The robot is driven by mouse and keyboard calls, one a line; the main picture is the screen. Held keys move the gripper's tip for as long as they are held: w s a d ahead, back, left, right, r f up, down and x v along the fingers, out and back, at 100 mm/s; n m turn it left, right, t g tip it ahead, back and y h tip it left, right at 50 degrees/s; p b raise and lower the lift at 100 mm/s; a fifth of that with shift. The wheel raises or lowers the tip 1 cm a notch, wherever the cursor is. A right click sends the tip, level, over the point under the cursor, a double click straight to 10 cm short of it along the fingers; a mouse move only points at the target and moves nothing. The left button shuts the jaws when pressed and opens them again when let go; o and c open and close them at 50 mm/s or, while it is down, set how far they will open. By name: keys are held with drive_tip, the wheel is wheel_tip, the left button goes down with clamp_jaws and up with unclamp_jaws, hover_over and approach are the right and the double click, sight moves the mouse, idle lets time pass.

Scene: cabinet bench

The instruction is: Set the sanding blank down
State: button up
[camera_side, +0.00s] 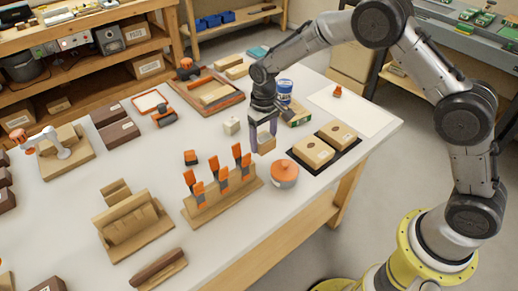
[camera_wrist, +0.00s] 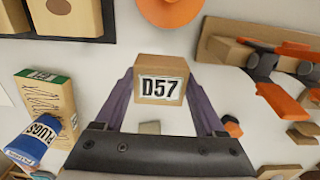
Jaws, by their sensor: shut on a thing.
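My gripper (camera_side: 264,140) is over the white bench, left of the black mat (camera_side: 346,157). Its two fingers are closed on the sides of a small tan block labelled D57, which I take as the sanding blank (camera_side: 266,147). In the wrist view the blank (camera_wrist: 160,82) sits between the fingertips (camera_wrist: 162,88), label facing the camera. Whether its underside touches the bench cannot be told.
Two tan boxes (camera_side: 312,152) lie on the black mat. An orange-topped round pot (camera_side: 285,173) and a clamp rack (camera_side: 222,192) stand in front. A blue plugs tin (camera_side: 285,92), a box (camera_side: 298,116) and a pale cube (camera_side: 231,126) stand behind. A white sheet (camera_side: 352,110) has free room.

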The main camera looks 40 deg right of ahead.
sight(259, 158)
drive_tip(key=shift+w+a+f, duration=0.15)
drive_tip(key=shift+w+f, duration=0.75)
drive_tip(key=shift+f, duration=1.6)
drive_tip(key=shift+f, duration=0.15)
drive_tip(key=o, duration=1.4)
drive_tip(key=shift+c, duration=0.2)
wheel_tip(259, 158, up, 12)
drive_tip(key=shift+r, duration=0.25)
